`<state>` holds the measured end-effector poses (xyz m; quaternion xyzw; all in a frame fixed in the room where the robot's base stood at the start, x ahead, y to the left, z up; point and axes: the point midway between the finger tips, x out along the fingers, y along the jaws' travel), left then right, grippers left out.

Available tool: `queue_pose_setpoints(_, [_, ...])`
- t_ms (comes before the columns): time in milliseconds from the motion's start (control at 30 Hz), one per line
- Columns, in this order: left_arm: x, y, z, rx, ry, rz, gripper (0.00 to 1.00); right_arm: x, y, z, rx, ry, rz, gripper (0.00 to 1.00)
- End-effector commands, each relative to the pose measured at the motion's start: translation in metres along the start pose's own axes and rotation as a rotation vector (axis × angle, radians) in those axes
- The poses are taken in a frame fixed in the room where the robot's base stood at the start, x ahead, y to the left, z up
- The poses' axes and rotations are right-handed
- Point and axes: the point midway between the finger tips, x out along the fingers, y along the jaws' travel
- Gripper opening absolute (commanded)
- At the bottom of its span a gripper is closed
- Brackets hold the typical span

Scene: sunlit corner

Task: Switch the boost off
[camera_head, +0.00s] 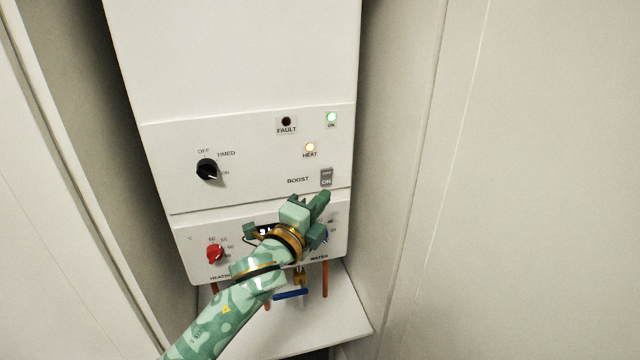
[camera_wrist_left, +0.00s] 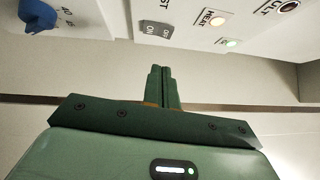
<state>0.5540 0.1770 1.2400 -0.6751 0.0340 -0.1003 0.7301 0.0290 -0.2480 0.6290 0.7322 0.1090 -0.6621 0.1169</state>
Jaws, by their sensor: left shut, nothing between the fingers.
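The boost switch (camera_head: 326,177) is a small grey rocker on the right of the boiler's white panel, beside the printed word BOOST. Its lower half reads ON. It also shows in the left wrist view (camera_wrist_left: 157,30), beyond the fingertips and apart from them. My left gripper (camera_head: 324,198) is shut and empty, just below the switch in the head view. Its closed green fingers (camera_wrist_left: 160,70) point toward the panel in the wrist view. My right gripper is in neither view.
A black mode knob (camera_head: 207,170) and a red heating knob (camera_head: 214,253) sit on the left. The HEAT lamp (camera_head: 310,148) glows amber and another lamp (camera_head: 331,117) glows green; the FAULT lamp (camera_head: 286,122) is dark. A blue-handled valve (camera_head: 290,295) and copper pipes are below. Cupboard walls flank the boiler.

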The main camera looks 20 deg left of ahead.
Motion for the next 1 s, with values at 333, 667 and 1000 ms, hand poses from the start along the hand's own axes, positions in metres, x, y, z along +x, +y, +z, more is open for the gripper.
queue_pose_setpoints(333, [0.044,0.000,0.023,0.001,0.000,0.001,0.00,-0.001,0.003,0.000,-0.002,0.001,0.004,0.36])
queue_pose_setpoints(667, [0.049,0.001,0.028,-0.001,0.001,0.001,0.00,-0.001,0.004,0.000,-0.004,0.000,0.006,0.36])
queue_pose_setpoints(1000, [0.052,-0.005,0.031,-0.029,0.002,0.029,0.00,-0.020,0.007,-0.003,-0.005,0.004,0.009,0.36])
